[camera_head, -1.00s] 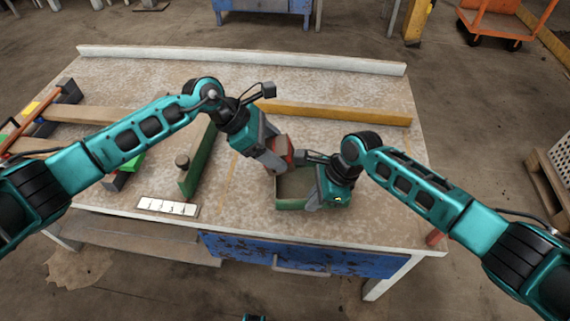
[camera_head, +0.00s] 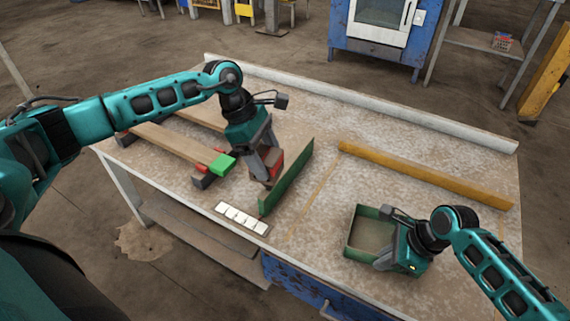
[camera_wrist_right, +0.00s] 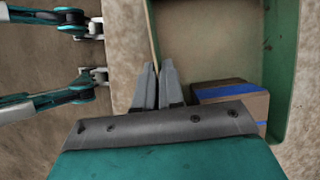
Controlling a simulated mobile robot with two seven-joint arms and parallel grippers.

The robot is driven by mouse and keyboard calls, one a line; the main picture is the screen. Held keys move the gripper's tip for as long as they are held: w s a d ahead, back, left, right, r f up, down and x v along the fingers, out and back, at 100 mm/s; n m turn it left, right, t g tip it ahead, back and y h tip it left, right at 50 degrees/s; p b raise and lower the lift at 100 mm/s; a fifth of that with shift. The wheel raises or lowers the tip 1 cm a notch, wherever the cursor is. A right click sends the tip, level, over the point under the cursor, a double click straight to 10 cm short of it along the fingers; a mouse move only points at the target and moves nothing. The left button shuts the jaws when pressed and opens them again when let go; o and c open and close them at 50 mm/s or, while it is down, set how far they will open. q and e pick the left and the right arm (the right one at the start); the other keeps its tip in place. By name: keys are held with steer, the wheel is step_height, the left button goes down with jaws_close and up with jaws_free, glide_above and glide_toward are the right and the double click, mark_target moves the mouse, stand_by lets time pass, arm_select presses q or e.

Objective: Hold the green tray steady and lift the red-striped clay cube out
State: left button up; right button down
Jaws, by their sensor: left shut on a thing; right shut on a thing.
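The green tray (camera_head: 349,240) sits on the table at the right of the head view; its wall also shows in the right wrist view (camera_wrist_right: 274,70). My right gripper (camera_head: 383,261) is shut on the tray's near wall; its fingers (camera_wrist_right: 157,68) show close together there in the wrist view. My left gripper (camera_head: 266,178) is shut on the red-striped clay cube (camera_head: 277,161), left of the tray and beyond a green upright board. The fingers hide part of the cube. I cannot tell whether it touches the table.
The green upright board (camera_head: 288,178) stands between cube and tray. A blue-striped cube (camera_wrist_right: 235,98) lies in the tray. A white marked strip (camera_head: 242,218), wooden planks (camera_head: 177,150) and a green block (camera_head: 222,165) lie left. A yellow bar (camera_head: 425,175) lies behind the tray.

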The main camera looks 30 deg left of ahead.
arm_select(q)
steer(key=shift+a+r, duration=0.1)
steer(key=shift+a, duration=0.15)
arm_select(e)
steer(key=c, duration=1.2)
jaws_free()
